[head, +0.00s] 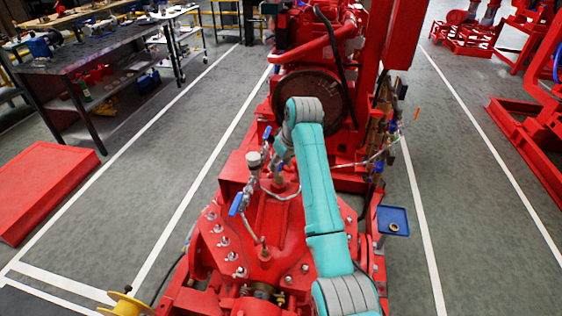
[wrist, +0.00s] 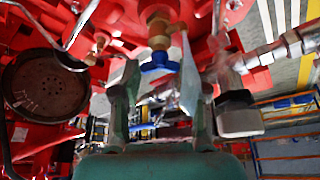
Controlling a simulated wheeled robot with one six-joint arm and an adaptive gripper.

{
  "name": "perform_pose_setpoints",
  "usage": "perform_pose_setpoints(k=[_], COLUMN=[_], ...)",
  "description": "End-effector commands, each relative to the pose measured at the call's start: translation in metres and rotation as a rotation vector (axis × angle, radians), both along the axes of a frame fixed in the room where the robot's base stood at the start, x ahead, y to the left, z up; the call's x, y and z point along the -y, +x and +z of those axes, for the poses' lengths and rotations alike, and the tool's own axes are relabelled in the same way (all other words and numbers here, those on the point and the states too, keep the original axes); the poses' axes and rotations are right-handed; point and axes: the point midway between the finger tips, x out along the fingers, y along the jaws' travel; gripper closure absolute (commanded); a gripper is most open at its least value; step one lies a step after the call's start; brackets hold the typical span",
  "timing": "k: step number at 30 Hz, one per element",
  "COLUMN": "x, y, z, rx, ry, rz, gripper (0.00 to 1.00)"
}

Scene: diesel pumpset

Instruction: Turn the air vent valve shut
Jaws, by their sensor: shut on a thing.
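The valve at my gripper has a brass body (wrist: 159,30) and a small blue handle (wrist: 160,63), at the top middle of the wrist view. I take it to be the air vent valve. My gripper (wrist: 160,76) has one finger on each side of the blue handle and is shut on it. A pale, blurred strip stands just right of the handle, beside the right finger. In the head view my arm reaches over the red pumpset (head: 270,215), and my gripper is mostly hidden by my wrist. The exact finger contact is hard to see.
Close by are a gauge (head: 254,159), a blue lever (head: 237,204) and thin bent pipes. A blue tray (head: 393,220) stands at the pumpset's right.

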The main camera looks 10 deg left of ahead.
Motion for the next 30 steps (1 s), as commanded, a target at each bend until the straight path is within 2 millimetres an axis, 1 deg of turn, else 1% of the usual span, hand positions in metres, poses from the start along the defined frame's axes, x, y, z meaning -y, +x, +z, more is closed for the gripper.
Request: perform_pose_setpoints(k=[18,24,30], x=[-0.0049,-0.0064,-0.0063], y=[-0.0031,-0.0032,-0.0029], z=[-0.0004,-0.0002,-0.0003], rx=[-0.001,-0.001,0.0], ry=[0.0,0.0,-0.001], rz=[-0.569,-0.716,-0.815], gripper=[0.91,0.91,0.91])
